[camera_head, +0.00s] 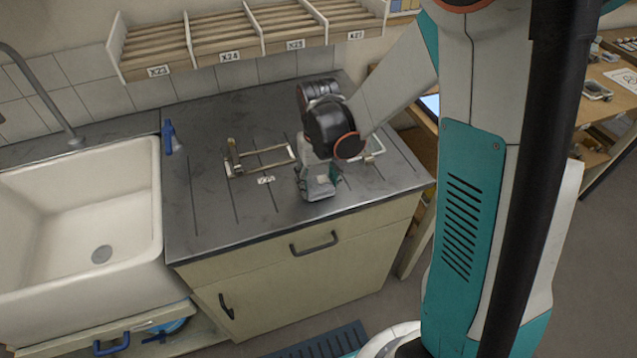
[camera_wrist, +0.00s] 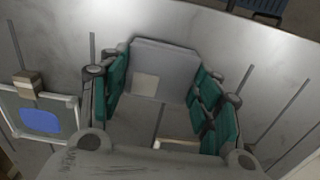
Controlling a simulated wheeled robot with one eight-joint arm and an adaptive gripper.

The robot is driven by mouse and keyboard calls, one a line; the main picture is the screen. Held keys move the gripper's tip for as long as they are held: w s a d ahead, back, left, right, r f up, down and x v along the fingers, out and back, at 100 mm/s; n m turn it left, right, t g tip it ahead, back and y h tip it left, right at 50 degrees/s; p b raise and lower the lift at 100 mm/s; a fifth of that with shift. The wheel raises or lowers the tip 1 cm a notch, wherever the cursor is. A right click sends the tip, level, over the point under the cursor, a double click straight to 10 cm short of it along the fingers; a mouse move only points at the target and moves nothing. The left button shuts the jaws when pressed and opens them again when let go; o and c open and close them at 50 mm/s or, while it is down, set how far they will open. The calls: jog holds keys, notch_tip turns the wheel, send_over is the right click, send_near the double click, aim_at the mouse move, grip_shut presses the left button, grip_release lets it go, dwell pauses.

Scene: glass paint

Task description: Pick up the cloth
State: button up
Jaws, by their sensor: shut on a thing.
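A grey, folded cloth (camera_wrist: 165,58) with a pale square patch lies between the green finger pads of my gripper (camera_wrist: 163,85) in the wrist view. The pads press on its left and right sides. In the head view my gripper (camera_head: 322,178) points down over the dark metal worktop, with the grey cloth (camera_head: 318,192) at its tips. I cannot tell whether the cloth touches the worktop. My arm hides part of the area behind it.
A metal rack (camera_head: 262,160) stands left of my gripper, and a pale frame (camera_head: 372,147) stands to its right. The white sink (camera_head: 60,235) is at the left. A wooden shelf (camera_head: 230,45) hangs behind.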

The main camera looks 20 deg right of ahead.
aim_at(318, 184)
notch_tip(318, 184, up, 19)
jog(key=p, duration=0.5)
